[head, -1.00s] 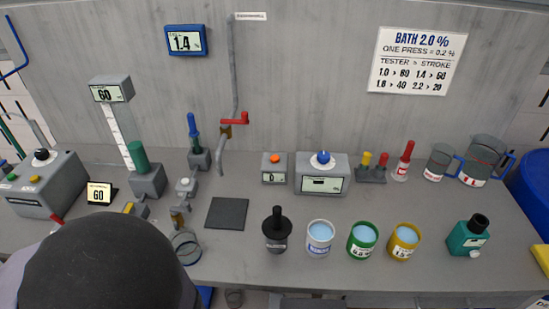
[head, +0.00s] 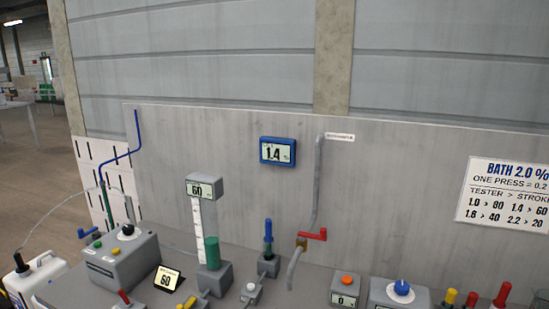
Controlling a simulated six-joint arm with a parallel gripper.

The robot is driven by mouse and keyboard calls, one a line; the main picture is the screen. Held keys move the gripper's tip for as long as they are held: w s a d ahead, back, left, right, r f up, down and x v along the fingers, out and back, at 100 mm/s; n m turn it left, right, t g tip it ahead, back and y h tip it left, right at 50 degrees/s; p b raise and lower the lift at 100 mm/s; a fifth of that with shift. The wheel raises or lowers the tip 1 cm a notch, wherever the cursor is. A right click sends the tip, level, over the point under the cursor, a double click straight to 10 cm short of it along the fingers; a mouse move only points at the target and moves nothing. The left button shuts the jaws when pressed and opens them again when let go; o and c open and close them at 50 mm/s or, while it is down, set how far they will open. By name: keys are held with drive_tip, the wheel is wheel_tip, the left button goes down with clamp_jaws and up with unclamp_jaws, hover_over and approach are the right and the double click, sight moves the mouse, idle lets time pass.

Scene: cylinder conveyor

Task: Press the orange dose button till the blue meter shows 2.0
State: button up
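The blue meter (head: 277,151) hangs on the grey back panel and reads 1.4. The orange dose button (head: 346,280) sits on top of a small grey box (head: 344,298) at the lower edge of the view, and its display seems to read 0. Nothing touches the button. My gripper is not in view. A white sign (head: 507,195) on the panel at right says bath 2.0 % and one press = 0.2; its right edge is cut off.
A red-handled tap (head: 312,235) on a grey pipe stands left of the button box. A grey box with a blue knob (head: 401,288) stands right of it. A column (head: 207,230) reading 60 and a grey machine (head: 112,262) stand at left. The front bench is out of view.

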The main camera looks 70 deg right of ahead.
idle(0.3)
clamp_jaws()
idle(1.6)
